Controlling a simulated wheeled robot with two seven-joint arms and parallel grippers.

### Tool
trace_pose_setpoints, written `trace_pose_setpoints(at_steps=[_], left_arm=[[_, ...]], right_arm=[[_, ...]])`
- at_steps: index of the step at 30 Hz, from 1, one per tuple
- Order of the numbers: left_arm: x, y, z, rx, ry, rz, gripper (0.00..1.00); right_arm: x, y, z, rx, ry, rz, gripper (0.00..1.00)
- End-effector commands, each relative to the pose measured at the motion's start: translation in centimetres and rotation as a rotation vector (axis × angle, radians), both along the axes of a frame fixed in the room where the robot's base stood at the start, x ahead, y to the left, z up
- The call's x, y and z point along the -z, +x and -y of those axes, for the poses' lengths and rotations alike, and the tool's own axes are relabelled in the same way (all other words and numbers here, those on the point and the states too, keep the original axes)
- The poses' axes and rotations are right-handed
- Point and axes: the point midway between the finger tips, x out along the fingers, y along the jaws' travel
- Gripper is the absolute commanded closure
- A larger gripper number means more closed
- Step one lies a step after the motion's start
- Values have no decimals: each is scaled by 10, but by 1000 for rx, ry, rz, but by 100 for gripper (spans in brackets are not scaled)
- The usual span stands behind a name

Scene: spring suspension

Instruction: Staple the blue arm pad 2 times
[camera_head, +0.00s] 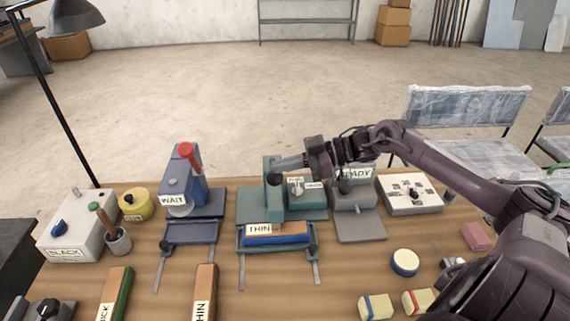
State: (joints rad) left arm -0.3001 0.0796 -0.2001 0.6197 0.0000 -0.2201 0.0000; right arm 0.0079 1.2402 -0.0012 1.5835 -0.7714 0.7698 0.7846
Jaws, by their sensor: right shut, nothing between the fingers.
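The blue pad (292,238) lies in the teal slide tray (243,246) at the front of the teal stapling machine (310,211). A white label reading THIN stands at the pad's left end. My right arm comes in from the right across the machines. My right gripper (275,178) is shut and empty at the top of the teal machine, by its upright head. Whether it touches the machine I cannot tell. My left gripper is not in view.
A blue machine (203,196) with a red-knobbed lever and a WAIT sign stands left. A grey machine (358,222) and a white box (410,199) stand right. Two long pads (120,290) (205,285) lie at the front edge. A round tin (405,262) and small blocks lie front right.

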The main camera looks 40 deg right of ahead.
Motion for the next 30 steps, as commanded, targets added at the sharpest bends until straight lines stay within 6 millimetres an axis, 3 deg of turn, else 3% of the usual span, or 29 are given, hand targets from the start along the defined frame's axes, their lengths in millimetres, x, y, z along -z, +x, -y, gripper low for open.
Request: trace_pose_setpoints(at_steps=[8, 18, 30], left_arm=[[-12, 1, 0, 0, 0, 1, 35], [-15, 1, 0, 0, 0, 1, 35], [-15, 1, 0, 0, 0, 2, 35]], right_arm=[[12, -8, -5, -1, -40, 63, 100], [64, -24, -15, 0, -140, 225, 100], [69, -26, -15, -1, -141, 217, 100]])
